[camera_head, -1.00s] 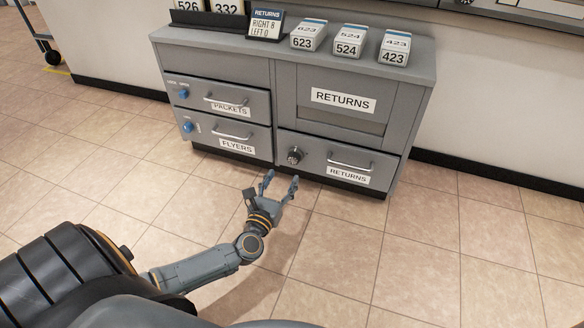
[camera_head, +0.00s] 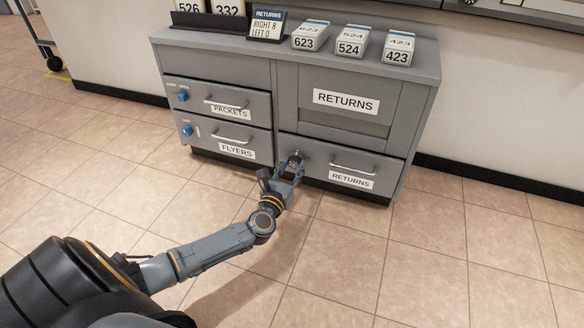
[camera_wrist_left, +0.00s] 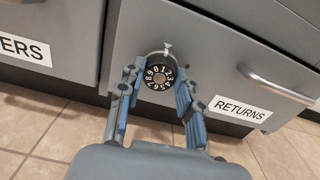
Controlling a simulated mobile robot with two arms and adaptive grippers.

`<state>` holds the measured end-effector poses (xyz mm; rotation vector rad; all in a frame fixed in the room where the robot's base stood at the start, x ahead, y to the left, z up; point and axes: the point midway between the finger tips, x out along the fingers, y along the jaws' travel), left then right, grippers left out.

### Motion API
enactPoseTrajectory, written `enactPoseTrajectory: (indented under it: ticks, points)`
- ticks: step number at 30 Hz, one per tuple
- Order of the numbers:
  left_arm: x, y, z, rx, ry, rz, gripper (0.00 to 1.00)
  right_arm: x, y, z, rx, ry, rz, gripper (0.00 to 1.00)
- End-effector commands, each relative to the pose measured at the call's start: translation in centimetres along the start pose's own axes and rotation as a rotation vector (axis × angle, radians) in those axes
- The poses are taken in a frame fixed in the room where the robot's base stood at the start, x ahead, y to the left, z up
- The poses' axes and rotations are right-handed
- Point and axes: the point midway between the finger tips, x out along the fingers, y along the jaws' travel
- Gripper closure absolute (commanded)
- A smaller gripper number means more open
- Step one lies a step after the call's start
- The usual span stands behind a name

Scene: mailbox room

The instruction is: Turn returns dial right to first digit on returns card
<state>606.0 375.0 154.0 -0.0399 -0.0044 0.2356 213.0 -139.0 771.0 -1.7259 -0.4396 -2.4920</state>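The returns dial (camera_wrist_left: 160,76) is a round black dial with white digits on the lower right drawer, below a small silver pointer (camera_wrist_left: 167,49). The digits nearest the pointer look like 0 and 1. The dial is partly covered in the head view (camera_head: 296,159). My left gripper (camera_wrist_left: 157,80) is open, with one blue-grey finger on each side of the dial; I cannot tell whether they touch it. It also shows at the drawer front in the head view (camera_head: 288,168). The returns card (camera_head: 267,26) on the cabinet top reads RIGHT 8, LEFT 0. My right gripper is not in view.
The returns drawer handle (camera_head: 352,168) is right of the dial. The packets drawer (camera_head: 243,105) and flyers drawer (camera_head: 240,138), with blue knobs, are at left. Several numbered white boxes (camera_head: 352,43) stand on top. The tiled floor (camera_head: 400,270) in front is clear.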

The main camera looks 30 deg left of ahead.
Motion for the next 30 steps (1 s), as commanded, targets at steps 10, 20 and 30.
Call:
enactPoseTrajectory:
  ticks: [10, 20, 30]
  points:
    - [0.0, 0.0, 0.1, 0.02, 0.001, 0.002, 0.97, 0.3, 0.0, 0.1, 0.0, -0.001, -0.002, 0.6]
    - [-0.1, -0.1, 0.2, 0.199, 0.004, 0.002, 0.97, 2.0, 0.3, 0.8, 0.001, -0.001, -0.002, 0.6]
    - [-0.1, -0.1, 0.2, 0.516, 0.004, 0.002, 0.97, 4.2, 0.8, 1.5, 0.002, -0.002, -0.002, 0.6]
